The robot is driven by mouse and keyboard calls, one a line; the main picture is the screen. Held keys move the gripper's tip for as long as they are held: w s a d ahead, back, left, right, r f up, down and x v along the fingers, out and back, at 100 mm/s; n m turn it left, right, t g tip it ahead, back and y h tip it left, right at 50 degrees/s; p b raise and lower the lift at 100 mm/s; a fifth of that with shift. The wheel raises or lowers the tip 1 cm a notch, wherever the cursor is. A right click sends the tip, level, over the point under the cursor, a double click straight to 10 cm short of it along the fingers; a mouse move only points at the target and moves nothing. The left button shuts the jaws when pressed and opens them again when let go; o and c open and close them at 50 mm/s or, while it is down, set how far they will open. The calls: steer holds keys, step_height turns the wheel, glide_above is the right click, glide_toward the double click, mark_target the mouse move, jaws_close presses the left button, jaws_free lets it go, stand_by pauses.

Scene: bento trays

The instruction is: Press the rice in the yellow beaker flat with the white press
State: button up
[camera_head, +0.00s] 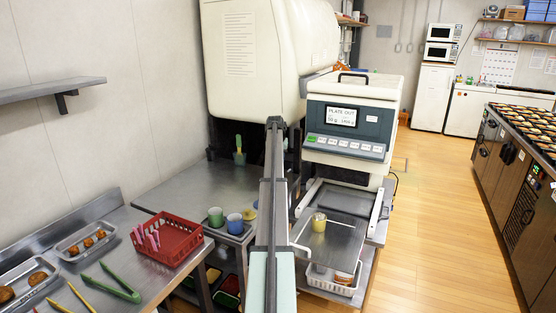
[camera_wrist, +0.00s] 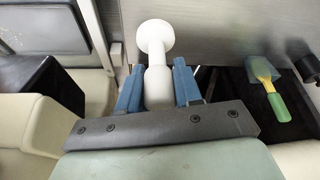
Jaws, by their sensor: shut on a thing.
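The white press (camera_wrist: 153,38) is in the wrist view, with a round disc end at the top of the picture and a handle running down between my fingers. My gripper (camera_wrist: 158,67) is shut on that handle with its blue fingers on both sides. A yellow beaker (camera_head: 319,223) stands upright on the metal plate of the rice machine in the head view, with pale contents at its top, too small to tell in detail. The beaker is not seen in the wrist view. In the head view my arm rises mid-picture; my fingers and the press cannot be made out there.
The rice machine (camera_head: 350,118) stands behind the metal plate (camera_head: 340,240). Green (camera_head: 215,217) and blue (camera_head: 235,224) beakers stand left of my arm. A container (camera_wrist: 258,70) holds a green-and-yellow utensil. A red basket (camera_head: 178,238), tongs (camera_head: 120,285) and food trays lie further left.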

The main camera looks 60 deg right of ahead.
steer(key=shift+c, duration=1.3)
steer(key=shift+a, duration=0.1)
steer(key=s+a+f+m, duration=0.1)
steer(key=s+a, duration=0.3)
steer(key=s, duration=0.4)
steer(key=s+a+f+m+g, duration=0.1)
steer(key=s+a+m, duration=0.2)
steer(key=s, duration=0.6)
steer(key=s+a+f+m+g, duration=0.1)
steer(key=s+a+m, duration=0.1)
steer(key=s+a, duration=0.3)
steer(key=s, duration=0.4)
steer(key=shift+a+f, duration=0.3)
steer(key=shift+a, duration=0.1)
steer(key=shift+w+f, duration=0.1)
steer(key=shift+f, duration=2.2)
steer(key=shift+f, duration=2.1)
